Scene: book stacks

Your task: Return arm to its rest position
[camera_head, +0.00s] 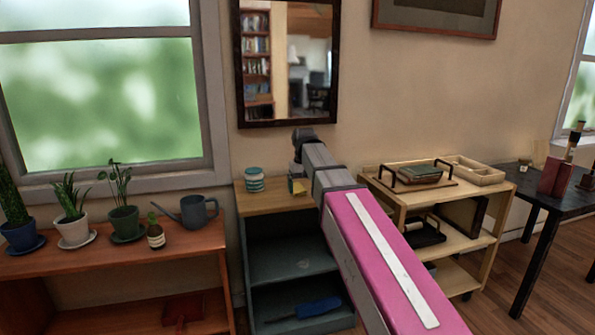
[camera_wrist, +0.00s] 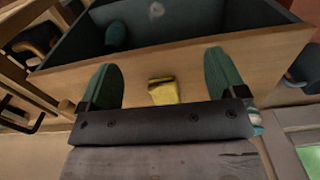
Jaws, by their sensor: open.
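My arm, with its pink and grey links, stretches forward over the small wooden-topped shelf unit (camera_head: 270,199) in the head view. In the wrist view my gripper (camera_wrist: 162,62) has its two green fingers spread wide, with nothing held between them. A yellow block with a dark edge (camera_wrist: 163,91) shows between the fingers, on the shelf unit's wooden top (camera_wrist: 190,70). The block also shows in the head view (camera_head: 298,187), partly covered by my arm. In the head view the fingers are not clear.
A striped jar (camera_head: 254,180) stands on the same top. A plant bench (camera_head: 100,258) with pots and a watering can (camera_head: 197,213) is at left. A wooden cart (camera_head: 481,241) with trays is close on the right, a dark table (camera_head: 563,200) beyond. A mirror (camera_head: 288,62) hangs behind.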

